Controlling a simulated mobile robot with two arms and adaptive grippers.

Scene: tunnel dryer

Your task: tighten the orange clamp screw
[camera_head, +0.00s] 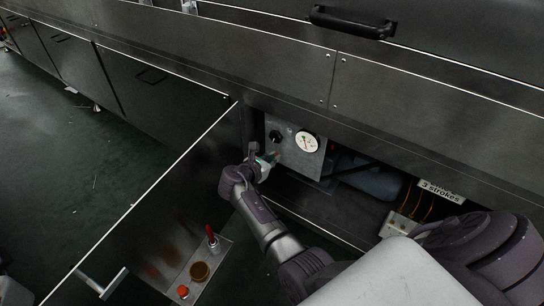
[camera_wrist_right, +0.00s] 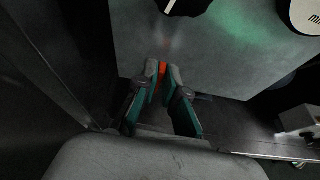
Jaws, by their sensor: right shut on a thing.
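In the right wrist view, the orange clamp screw (camera_wrist_right: 162,68) shows as a small orange patch between my fingertips, against the lower part of a grey box face. My right gripper (camera_wrist_right: 163,74) is shut on it, and its fingers hide most of the screw. In the head view, my right gripper (camera_head: 270,159) reaches into the open cabinet and is at the front of the grey box (camera_head: 314,163), below its black knob and left of its gauge. The screw cannot be made out clearly there. My left gripper is not in view.
A white dial gauge (camera_head: 307,142) and a black knob (camera_head: 276,136) sit on the box. The open cabinet door (camera_head: 160,215) stands left of my arm. A tray (camera_head: 222,247) with a red-handled item and small containers lies below. A sign (camera_head: 441,190) reads "3 strokes".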

